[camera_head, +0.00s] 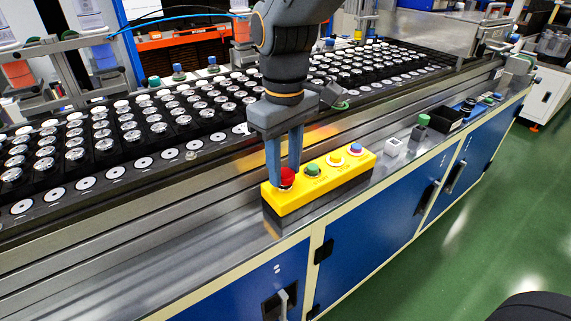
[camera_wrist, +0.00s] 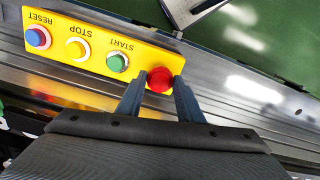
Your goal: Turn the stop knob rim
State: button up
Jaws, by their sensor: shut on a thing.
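A yellow control box (camera_head: 327,188) sits on the metal bench edge. At its near left end is a red round knob (camera_head: 287,179), also in the wrist view (camera_wrist: 159,80). My gripper (camera_head: 283,166) points down with its two fingers on either side of the red knob, shut on its rim. The fingers hide part of the knob's sides.
Behind the box, black trays (camera_head: 110,150) hold many round silver speaker parts. A small white block (camera_head: 393,146) and a green-topped post (camera_head: 422,122) stand right of the box. Blue cabinets (camera_head: 375,215) are below, with open green floor (camera_head: 470,215) in front.

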jog(key=shift+r+m+p, duration=0.1)
jog(key=shift+m+p, duration=0.2)
jog(key=m+p, duration=0.2)
jog(key=p, duration=0.1)
jog(key=shift+m, duration=0.3)
jog(key=shift+m+p, duration=1.7)
jog(key=shift+m, duration=0.4)
jog(key=shift+w, duration=0.1)
